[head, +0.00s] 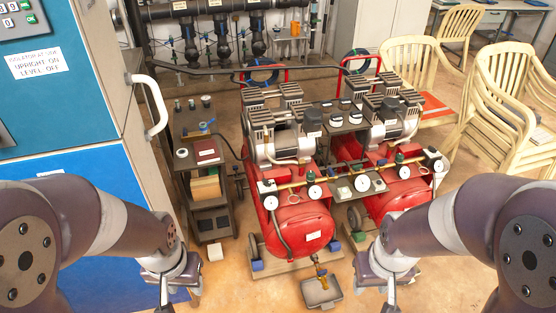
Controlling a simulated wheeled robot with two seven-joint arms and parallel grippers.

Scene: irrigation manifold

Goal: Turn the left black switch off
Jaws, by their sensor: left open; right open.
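Two red air compressors stand side by side on the floor in the head view, the left one (303,228) nearer and the right one (398,195) behind it. A black box (313,122) sits on the left compressor's pump and another (389,108) on the right one's; these may be the black switches. Their lever positions are too small to tell. My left gripper (178,295) is open and empty at the bottom, left of the left compressor. My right gripper (390,297) is open and empty at the bottom, right of it. Both are apart from the compressors.
A blue and grey cabinet (60,200) with a white handle (152,105) fills the left. A sign (36,60) on it reads "upright on, level off". A small cart (208,165) stands beside the compressors. A grey tray (321,290) lies in front; stacked chairs (505,95) stand right.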

